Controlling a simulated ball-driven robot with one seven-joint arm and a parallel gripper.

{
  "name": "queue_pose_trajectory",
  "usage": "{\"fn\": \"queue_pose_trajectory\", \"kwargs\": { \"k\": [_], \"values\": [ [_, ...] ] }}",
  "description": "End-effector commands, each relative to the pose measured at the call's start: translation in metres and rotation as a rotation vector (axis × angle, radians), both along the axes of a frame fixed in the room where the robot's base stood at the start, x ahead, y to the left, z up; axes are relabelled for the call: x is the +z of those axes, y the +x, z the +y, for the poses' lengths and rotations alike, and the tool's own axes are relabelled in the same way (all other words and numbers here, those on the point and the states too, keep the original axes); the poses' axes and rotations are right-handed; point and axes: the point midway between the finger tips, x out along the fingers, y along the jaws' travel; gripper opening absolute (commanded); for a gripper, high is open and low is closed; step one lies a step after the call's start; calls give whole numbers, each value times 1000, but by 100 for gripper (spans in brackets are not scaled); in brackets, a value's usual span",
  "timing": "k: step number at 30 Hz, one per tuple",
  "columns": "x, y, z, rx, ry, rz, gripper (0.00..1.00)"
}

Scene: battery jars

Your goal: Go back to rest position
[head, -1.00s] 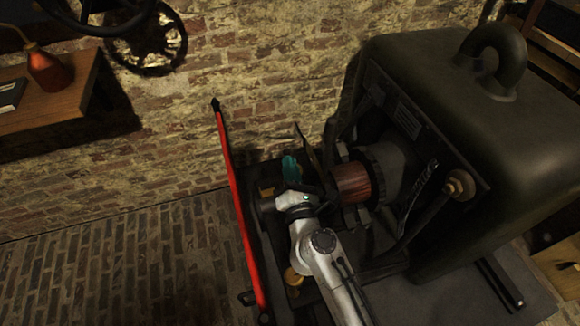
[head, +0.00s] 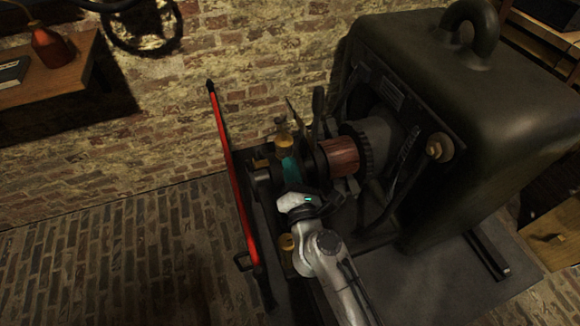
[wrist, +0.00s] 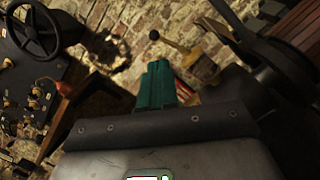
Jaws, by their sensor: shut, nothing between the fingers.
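My gripper (head: 290,168) shows at the end of my pale arm in the head view, with teal fingers. It is shut and holds nothing. It is close to the front end of the dark machine (head: 450,120), beside the reddish-brown cylinder (head: 338,157) and just below a brass fitting (head: 283,130). In the wrist view the teal fingers (wrist: 155,86) are together, pointing toward the brick wall, with a brass piece with a dark ball-ended lever (wrist: 180,46) beyond them. I cannot tell whether the fingers touch the fitting.
A red bar (head: 232,180) with a dark tip stands left of my gripper. A wooden shelf (head: 62,75) with a red-orange bottle (head: 48,46) is at the upper left, near a handwheel (head: 143,28). The brick floor (head: 110,250) at left is clear.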

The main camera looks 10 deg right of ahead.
Motion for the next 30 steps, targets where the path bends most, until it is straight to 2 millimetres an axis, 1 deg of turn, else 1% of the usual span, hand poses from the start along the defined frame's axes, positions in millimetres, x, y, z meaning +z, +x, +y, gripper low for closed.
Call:
{"fn": "queue_pose_trajectory", "kwargs": {
  "k": [11, 14, 17, 19, 22, 23, 24, 26, 27, 29, 30],
  "values": [
    [0, 0, 0, 2, -4, -1, 0],
    [5, -6, 2, 36, -137, -39, 0],
    [12, -20, 6, 103, -416, -118, 0],
    [12, -35, 10, 167, -682, -188, 0],
    [3, -61, 14, 268, -1087, -291, 0],
    [-2, -69, 13, 302, -1206, -320, 0],
    [-10, -80, 11, 350, -1364, -358, 0],
    [-24, -98, 6, 429, -1597, -413, 0],
    [-34, -110, 0, 490, -1746, -450, 0],
    [-51, -130, -13, 594, -1961, -503, 0],
    [-62, -145, -24, 674, -2097, -536, 0]
  ]
}}
